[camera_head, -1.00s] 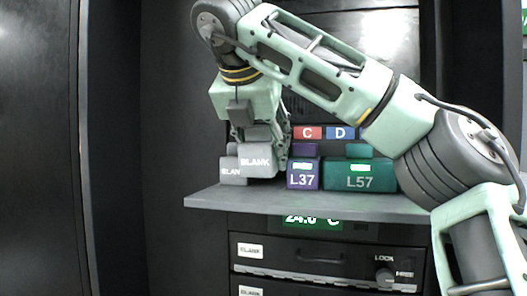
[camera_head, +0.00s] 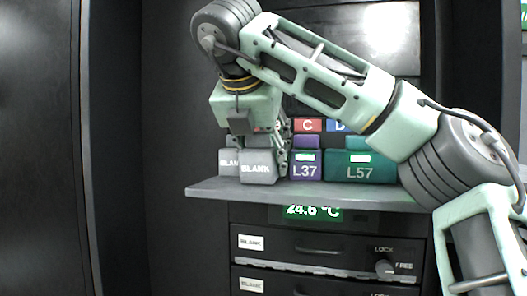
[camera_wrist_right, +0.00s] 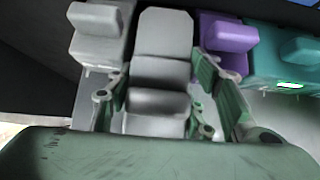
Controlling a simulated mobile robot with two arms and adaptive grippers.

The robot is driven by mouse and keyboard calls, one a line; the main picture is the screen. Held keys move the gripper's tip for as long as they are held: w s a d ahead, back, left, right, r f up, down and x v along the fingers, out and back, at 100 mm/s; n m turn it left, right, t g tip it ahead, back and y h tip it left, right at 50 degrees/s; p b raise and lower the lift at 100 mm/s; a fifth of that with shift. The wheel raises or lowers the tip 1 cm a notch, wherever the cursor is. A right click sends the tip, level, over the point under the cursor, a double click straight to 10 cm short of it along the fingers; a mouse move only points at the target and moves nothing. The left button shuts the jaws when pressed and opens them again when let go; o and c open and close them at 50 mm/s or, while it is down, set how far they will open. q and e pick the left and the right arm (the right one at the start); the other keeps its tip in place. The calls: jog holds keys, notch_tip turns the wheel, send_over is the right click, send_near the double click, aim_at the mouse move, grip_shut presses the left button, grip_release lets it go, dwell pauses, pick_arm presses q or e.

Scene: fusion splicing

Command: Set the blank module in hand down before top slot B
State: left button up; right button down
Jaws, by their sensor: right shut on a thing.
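My right gripper (camera_head: 262,142) points down over the shelf, shut on a grey module labelled BLANK (camera_head: 258,168). In the right wrist view the module (camera_wrist_right: 160,72) lies between the two green finger pads of the gripper (camera_wrist_right: 162,98). The module looks upright, close above or on the shelf (camera_head: 215,190); I cannot tell if it touches. Slot B behind is mostly hidden by my gripper. My left gripper is out of view.
Another grey BLANK module (camera_head: 228,162) stands just left of the held one. A purple L37 module (camera_head: 305,168) is close on the right, then a teal L57 module (camera_head: 365,172). The shelf's left end is free. Drawers (camera_head: 315,245) lie below.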

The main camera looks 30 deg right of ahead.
jog(key=c, duration=0.8)
grip_release()
jog(key=shift+d, duration=0.1)
jog(key=shift+c, duration=0.2)
jog(key=shift+r, duration=0.15)
jog(key=shift+r+p, duration=0.2)
jog(key=shift+p, duration=0.1)
jog(key=shift+r+p, duration=0.45)
jog(key=shift+p, duration=0.05)
jog(key=b+v, duration=0.1)
jog(key=v, duration=1)
jog(key=shift+s+a+r, duration=0.2)
jog(key=shift+a+r, duration=0.05)
